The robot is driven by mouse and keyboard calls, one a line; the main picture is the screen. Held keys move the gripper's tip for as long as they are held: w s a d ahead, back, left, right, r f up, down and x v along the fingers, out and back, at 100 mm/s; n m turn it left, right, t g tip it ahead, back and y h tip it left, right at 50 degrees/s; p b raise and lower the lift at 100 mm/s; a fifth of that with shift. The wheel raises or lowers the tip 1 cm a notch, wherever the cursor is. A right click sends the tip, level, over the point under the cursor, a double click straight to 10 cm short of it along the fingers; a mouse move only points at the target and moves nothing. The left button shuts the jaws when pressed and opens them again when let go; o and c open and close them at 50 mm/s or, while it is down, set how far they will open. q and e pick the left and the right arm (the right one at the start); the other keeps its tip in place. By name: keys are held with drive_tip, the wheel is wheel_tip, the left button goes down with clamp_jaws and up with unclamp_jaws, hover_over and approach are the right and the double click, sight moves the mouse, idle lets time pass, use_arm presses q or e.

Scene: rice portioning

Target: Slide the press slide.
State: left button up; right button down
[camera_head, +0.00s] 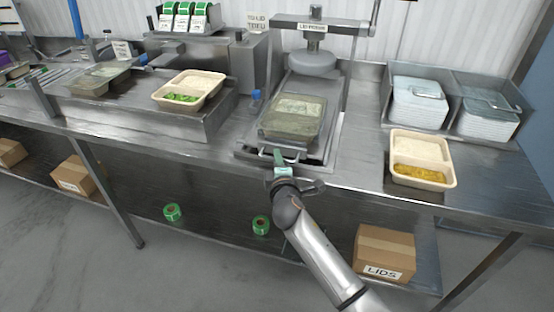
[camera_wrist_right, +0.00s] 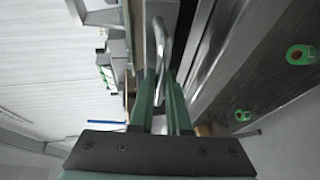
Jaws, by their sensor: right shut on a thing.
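The press slide (camera_head: 318,147) is a flat metal carriage under the lid press (camera_head: 313,60), with a bar handle (camera_head: 309,161) along its front edge. A tray with a clear, greyish top (camera_head: 293,116) sits on the slide, in front of the round press head. My right gripper (camera_head: 281,160) reaches up from the front edge of the bench and is shut on the handle. In the right wrist view, the green fingers (camera_wrist_right: 164,98) close around the bent metal handle (camera_wrist_right: 163,42). My left gripper is not in view.
An open two-compartment tray (camera_head: 421,160) stands right of the press, before bins of stacked lids (camera_head: 418,103). Another open tray (camera_head: 189,91) stands on the raised metal surface at left. A blue-capped bottle (camera_head: 256,102) is close to the slide's left side.

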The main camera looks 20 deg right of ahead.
drive_tip(key=c, duration=1.3)
unclamp_jaws()
drive_tip(key=shift+s+a+f, duration=0.1)
drive_tip(key=shift+a+f, duration=0.05)
drive_tip(key=shift+f, duration=0.1)
drive_tip(key=shift+o, duration=1.4)
drive_tip(key=shift+s+r, duration=0.15)
drive_tip(key=shift+o, duration=0.7)
drive_tip(key=shift+r, duration=0.1)
drive_tip(key=v, duration=1.2)
drive_tip(key=shift+s, duration=0.2)
drive_tip(key=s+f+m+g+y, duration=0.5)
drive_tip(key=s+f+m, duration=0.7)
drive_tip(key=s+f, duration=1.1)
drive_tip(key=shift+f+m+g, duration=0.35)
drive_tip(key=shift+m+g, duration=0.05)
drive_tip(key=shift+g, duration=0.4)
